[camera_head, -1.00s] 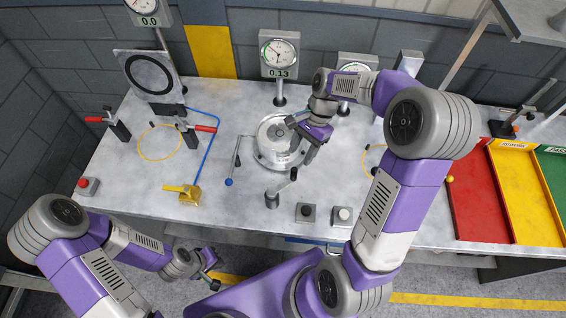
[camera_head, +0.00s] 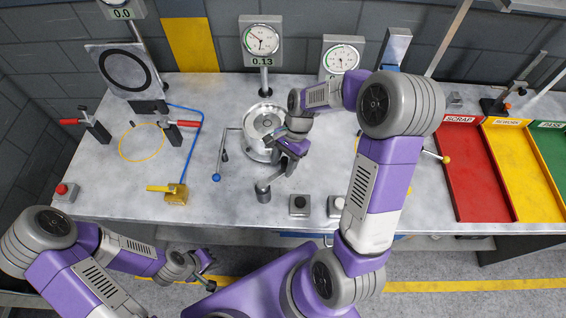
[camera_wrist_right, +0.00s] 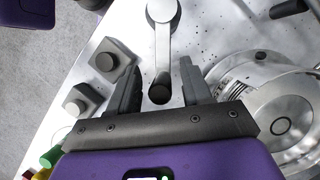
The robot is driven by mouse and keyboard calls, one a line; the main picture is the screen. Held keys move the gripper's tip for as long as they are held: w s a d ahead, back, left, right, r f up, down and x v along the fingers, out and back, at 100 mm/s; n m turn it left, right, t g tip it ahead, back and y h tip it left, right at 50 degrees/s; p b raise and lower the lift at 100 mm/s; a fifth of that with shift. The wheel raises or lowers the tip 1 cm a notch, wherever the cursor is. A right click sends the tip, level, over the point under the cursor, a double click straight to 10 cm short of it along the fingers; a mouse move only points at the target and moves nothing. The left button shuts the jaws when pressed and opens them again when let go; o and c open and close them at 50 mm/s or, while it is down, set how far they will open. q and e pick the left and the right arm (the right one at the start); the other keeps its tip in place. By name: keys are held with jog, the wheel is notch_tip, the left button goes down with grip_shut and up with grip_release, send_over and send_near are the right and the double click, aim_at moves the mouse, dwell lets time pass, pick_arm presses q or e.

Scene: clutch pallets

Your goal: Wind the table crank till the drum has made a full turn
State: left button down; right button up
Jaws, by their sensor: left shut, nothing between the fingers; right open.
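The table crank (camera_head: 263,192) stands on a short grey post near the table's front, in front of the silver round drum (camera_head: 262,119). In the right wrist view the crank's arm (camera_wrist_right: 162,45) runs down to a dark knob (camera_wrist_right: 160,90). My right gripper (camera_head: 280,167) is open over the crank. Its fingertips (camera_wrist_right: 158,82) lie on both sides of the knob, with gaps visible; whether the knob is at finger depth is unclear. The drum also shows in the right wrist view (camera_wrist_right: 285,128). My left gripper (camera_head: 208,264) is shut and empty, in front of the table edge.
Two button boxes (camera_head: 300,206) stand right of the crank. Red, yellow and green trays (camera_head: 470,180) lie at right.

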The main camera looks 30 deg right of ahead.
grip_shut()
dwell(0.3)
jog(key=shift+w+a+n+p, duration=0.15)
jog(key=shift+w+n+p, duration=0.3)
jog(key=shift+n, duration=0.15)
grip_release()
jog(key=shift+s, duration=0.1)
jog(key=v, duration=0.7)
jog(key=shift+r, duration=0.25)
